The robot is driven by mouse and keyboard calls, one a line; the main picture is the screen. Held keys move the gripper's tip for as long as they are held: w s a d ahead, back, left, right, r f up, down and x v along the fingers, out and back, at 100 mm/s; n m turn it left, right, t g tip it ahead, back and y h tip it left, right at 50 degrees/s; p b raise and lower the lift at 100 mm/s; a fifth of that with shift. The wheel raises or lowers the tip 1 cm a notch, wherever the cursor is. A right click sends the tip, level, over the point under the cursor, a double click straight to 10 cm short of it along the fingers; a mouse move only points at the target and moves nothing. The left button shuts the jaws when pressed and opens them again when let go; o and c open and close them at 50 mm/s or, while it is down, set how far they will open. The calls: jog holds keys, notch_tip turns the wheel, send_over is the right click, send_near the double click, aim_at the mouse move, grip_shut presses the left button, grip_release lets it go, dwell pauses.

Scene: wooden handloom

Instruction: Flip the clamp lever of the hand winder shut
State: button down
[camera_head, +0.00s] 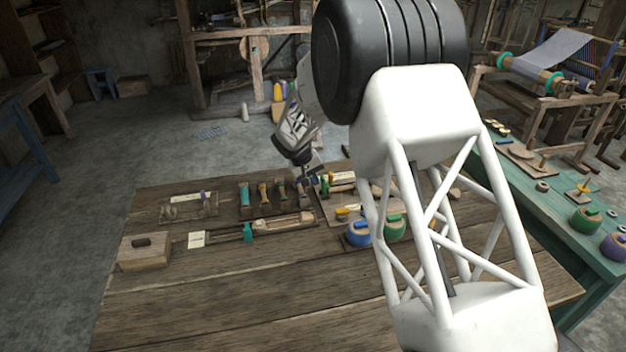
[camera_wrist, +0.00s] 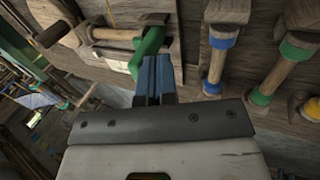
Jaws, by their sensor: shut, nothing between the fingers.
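My gripper (camera_wrist: 158,80) is shut and empty, its dark fingertips together. In the wrist view the fingertips lie right beside a green lever-like part (camera_wrist: 148,45), seemingly the clamp lever of the hand winder; I cannot tell whether they touch it. A wooden spindle (camera_wrist: 112,34) runs left from the green part and seems to belong to the winder. In the head view my gripper (camera_head: 308,174) is low over the far part of the workbench, and a small green part (camera_head: 324,185) shows beside it. The lever's exact angle is hard to read.
The wooden bench (camera_head: 220,290) also carries a wooden block (camera_head: 144,252) and a blue pot (camera_head: 358,233). The bench front is clear. A green table (camera_head: 550,215) stands at right.

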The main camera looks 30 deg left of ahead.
jog(key=shift+w+d+r, duration=0.25)
jog(key=shift+w+d, duration=0.45)
jog(key=shift+w, duration=0.05)
jog(key=shift+w+d, duration=0.1)
jog(key=shift+f, duration=0.1)
jog(key=shift+s+a+f, duration=0.3)
jog(key=shift+s+a, duration=0.15)
jog(key=shift+s, duration=0.1)
jog(key=shift+s+a, duration=0.2)
jog(key=shift+a, duration=0.05)
